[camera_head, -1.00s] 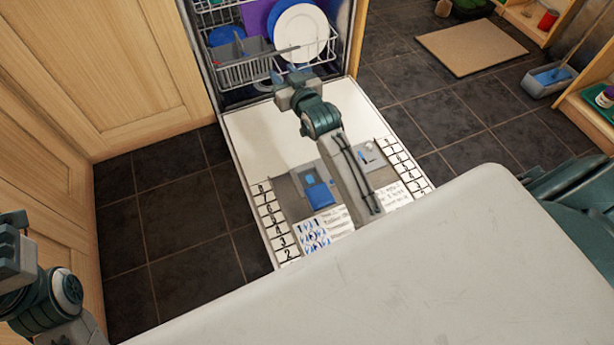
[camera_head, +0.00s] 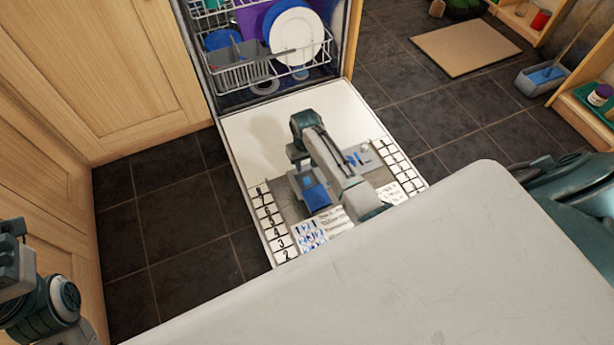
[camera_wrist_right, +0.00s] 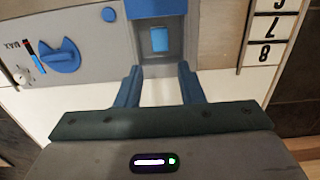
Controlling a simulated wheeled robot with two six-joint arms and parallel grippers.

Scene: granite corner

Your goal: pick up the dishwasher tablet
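The dishwasher tablet (camera_wrist_right: 159,40), a small blue block, lies in the grey recess of the detergent dispenser in the right wrist view. The blue dispenser flap (camera_head: 317,196) stands open beside the recess and also shows at the top of the wrist view (camera_wrist_right: 158,6). My right gripper (camera_wrist_right: 160,76) is open and empty, with its two blue fingers short of the tablet, one towards each side of the recess.
The dishwasher door (camera_head: 350,112) lies open and flat, with number labels along its sides. Behind it is a rack (camera_head: 240,75) with plates. A white surface (camera_head: 370,265) fills the foreground. The wrist view shows a blue knob (camera_wrist_right: 60,56) left of the recess.

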